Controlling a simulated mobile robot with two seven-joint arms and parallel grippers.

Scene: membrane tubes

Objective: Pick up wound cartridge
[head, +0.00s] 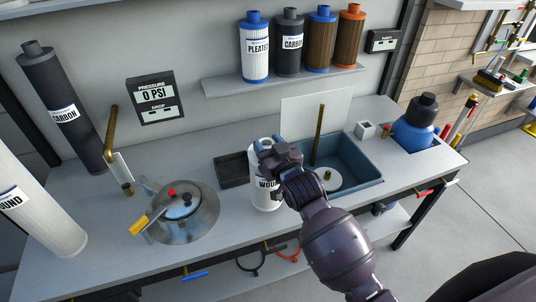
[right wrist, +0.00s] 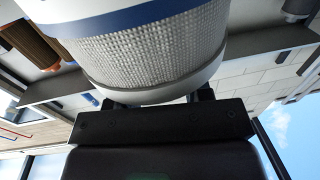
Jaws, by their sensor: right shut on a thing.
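The wound cartridge (head: 265,188) is a white cylinder with a label reading "WOU…", upright over the middle of the workbench. My right gripper (head: 274,152) is at its upper part and shut on it; the fingers hide part of its top and right side. In the right wrist view the cartridge (right wrist: 150,48) fills the top, with woven white texture and a blue band, close against the gripper (right wrist: 158,100). I cannot tell whether its base touches the bench. My left gripper is not in view.
A blue sink (head: 350,160) lies right of the cartridge, and a dark tray (head: 232,171) behind it. A round metal housing (head: 183,218) with a yellow handle stands left. Several cartridges stand on the wall shelf (head: 285,80). A large wound cartridge (head: 38,215) stands far left.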

